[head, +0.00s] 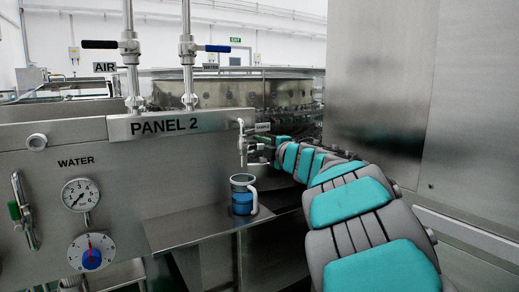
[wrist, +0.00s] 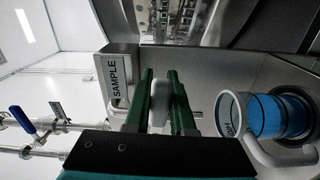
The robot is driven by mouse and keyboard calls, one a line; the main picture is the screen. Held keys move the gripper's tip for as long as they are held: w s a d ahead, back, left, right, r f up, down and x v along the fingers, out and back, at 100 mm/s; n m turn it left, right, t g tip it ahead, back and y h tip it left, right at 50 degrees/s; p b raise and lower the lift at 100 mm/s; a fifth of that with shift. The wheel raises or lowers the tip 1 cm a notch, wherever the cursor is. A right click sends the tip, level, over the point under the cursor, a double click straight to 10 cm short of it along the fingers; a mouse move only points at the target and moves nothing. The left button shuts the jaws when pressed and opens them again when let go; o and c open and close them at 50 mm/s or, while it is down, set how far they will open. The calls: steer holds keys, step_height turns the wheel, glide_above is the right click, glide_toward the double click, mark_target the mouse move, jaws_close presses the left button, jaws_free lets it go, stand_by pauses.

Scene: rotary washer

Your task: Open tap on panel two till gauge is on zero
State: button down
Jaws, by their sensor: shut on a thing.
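Panel 2 (head: 190,124) is a steel panel. A small steel sample tap (head: 242,142) sticks out at its right end. My gripper (head: 268,150) is at the tap from the right, its fingers small and partly hidden in the head view. In the wrist view its green fingers (wrist: 163,100) are shut on a pale grey tap handle (wrist: 160,100), beside the SAMPLE label (wrist: 115,82). The round white water gauge (head: 80,195) is on the panel's left; its dark needle seems to point to the lower left, too small to read exactly.
A clear mug (head: 244,184) with blue in its lower part stands on a steel shelf (head: 195,226) below the tap; it also shows in the wrist view (wrist: 232,112). A red and blue dial (head: 91,252) is below the gauge. A steel wall (head: 385,70) stands at right.

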steer(key=shift+r+n, duration=0.15)
steer(key=shift+n, duration=0.15)
stand_by(0.4)
steer(key=c, duration=0.8)
jaws_free()
steer(key=shift+o, duration=0.2)
steer(key=shift+s, duration=0.1)
steer(key=v, duration=0.7)
steer(key=shift+s+d+b, duration=0.2)
steer(key=shift+s+b, duration=0.05)
steer(key=shift+b, duration=0.1)
